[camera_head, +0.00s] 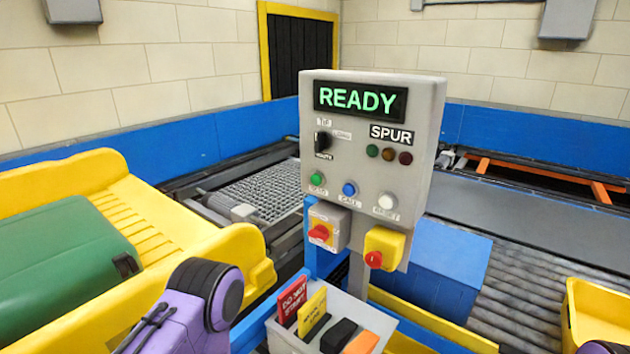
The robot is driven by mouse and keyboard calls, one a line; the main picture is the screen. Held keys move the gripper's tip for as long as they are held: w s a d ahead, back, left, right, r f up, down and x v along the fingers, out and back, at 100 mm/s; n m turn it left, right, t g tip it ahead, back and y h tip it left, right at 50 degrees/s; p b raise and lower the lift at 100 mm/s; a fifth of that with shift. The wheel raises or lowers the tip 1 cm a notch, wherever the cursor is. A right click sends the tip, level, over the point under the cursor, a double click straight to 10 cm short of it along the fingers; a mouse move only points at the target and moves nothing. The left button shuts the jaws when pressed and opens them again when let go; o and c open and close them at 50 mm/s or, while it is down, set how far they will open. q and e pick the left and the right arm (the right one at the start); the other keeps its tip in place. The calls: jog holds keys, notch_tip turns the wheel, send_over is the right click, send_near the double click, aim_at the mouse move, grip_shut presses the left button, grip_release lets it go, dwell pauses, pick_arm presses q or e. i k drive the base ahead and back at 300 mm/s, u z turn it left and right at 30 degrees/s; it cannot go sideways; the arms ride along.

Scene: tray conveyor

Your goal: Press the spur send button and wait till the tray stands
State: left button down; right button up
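A grey control panel (370,150) stands upright in the middle. Its display (360,101) reads READY in green. A plate marked SPUR (391,134) sits above three dim lamps. The green button (316,179), with a small label that looks like SEND, is at the left of the lower button row. A blue CALL button (349,189) and a white RESET button (388,201) are to its right. A yellow tray (150,212) holding a green case (68,272) is at the left. Neither gripper is in view; a purple and black part at the lower left seems to be my arm.
A red rotary switch (319,232) and a red knob on a yellow box (385,248) are below the buttons. A holder (330,304) with cards stands in front. Another yellow tray (598,318) is at lower right on rollers (520,285). A mesh conveyor (262,190) lies behind.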

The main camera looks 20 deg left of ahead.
aim_at(316, 180)
jog(key=k, duration=1.35)
jog(key=z, duration=0.7)
jog(key=i, duration=1.65)
jog(key=u, duration=0.8)
